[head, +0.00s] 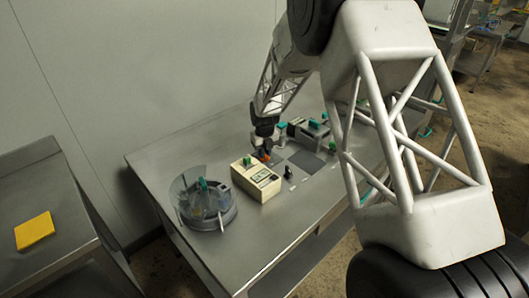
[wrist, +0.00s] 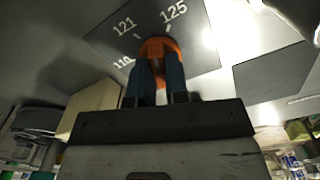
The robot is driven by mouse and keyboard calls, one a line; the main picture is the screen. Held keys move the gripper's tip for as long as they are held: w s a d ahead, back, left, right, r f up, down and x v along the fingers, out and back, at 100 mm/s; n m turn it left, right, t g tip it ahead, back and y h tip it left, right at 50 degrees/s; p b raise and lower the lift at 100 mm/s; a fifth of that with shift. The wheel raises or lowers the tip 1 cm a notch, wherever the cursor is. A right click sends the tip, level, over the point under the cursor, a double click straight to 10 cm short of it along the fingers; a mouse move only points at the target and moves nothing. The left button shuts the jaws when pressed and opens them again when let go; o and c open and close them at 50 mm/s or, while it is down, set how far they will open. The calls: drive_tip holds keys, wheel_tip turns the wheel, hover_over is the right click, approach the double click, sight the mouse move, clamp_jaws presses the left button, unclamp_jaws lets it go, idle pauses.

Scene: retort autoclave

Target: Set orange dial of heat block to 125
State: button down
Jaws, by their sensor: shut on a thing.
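The orange dial (wrist: 158,46) sits on a dark grey panel (wrist: 205,58) with white printed numbers. In the wrist view, 125 is above and to the right of the dial, 121 is at upper left, and a partly hidden number starting with 11 is at left. My gripper (wrist: 154,70) is shut on the dial, with one blue finger on each side. The fingers hide its lower part, and I cannot tell which number it points at. In the head view, the dial (head: 262,156) is a small orange patch under my gripper (head: 264,149), behind the cream box.
The cream box (head: 265,189) with a display and green knob stands close in front of my gripper. A round device with a clear shield (head: 212,220) stands left of it. Teal-topped items (head: 316,128) stand to the right. The table's front (head: 270,240) is clear.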

idle(0.3)
drive_tip(key=c, duration=1.1)
unclamp_jaws()
drive_tip(key=shift+r, duration=0.1)
drive_tip(key=shift+r, duration=3.85)
